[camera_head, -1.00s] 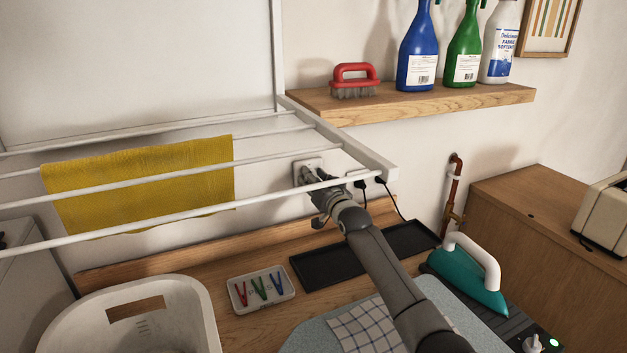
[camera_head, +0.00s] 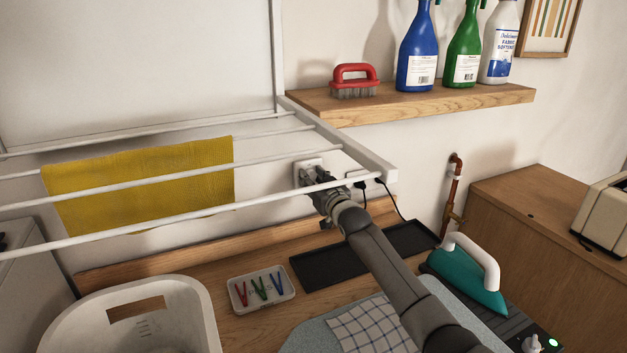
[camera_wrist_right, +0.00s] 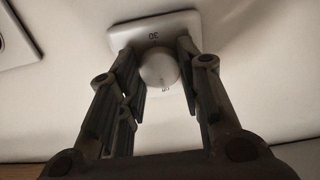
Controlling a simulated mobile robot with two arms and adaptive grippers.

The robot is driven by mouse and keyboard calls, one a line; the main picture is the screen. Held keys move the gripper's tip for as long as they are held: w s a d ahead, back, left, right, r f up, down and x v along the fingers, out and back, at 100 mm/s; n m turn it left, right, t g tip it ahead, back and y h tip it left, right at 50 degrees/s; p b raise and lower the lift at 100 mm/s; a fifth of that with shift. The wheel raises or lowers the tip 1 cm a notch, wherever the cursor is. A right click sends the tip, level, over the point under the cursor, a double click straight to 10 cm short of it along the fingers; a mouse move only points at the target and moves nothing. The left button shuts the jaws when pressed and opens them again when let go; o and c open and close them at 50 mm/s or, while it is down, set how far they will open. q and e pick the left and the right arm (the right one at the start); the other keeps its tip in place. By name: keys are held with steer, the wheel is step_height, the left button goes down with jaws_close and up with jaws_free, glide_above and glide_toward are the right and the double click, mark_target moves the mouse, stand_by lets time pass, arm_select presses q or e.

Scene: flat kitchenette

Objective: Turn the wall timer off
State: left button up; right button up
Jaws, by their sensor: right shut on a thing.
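The wall timer (camera_head: 301,166) is a pale plate with a round dial on the wall behind the drying rack. It is partly hidden by my right gripper in the head view. In the right wrist view the timer plate (camera_wrist_right: 188,22) shows the number 30 near the top and a small mark below, partly covered. My right gripper (camera_head: 313,178) is at the timer, with its fingers on both sides of the round knob (camera_wrist_right: 158,68) and shut on it. My left gripper is not in view.
The white rack (camera_head: 290,188) with a yellow cloth (camera_head: 140,185) extends over the counter close to my right arm. A socket with plugs (camera_head: 358,177) is right of the timer. A black tray (camera_head: 330,268), a peg tray (camera_head: 262,304) and an iron (camera_head: 470,285) lie below.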

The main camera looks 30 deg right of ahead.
steer(key=shift+f, duration=0.1)
steer(key=o, duration=1.1)
steer(key=shift+r, duration=0.2)
step_height(320, 180, up, 10)
steer(key=shift+f, duration=0.15)
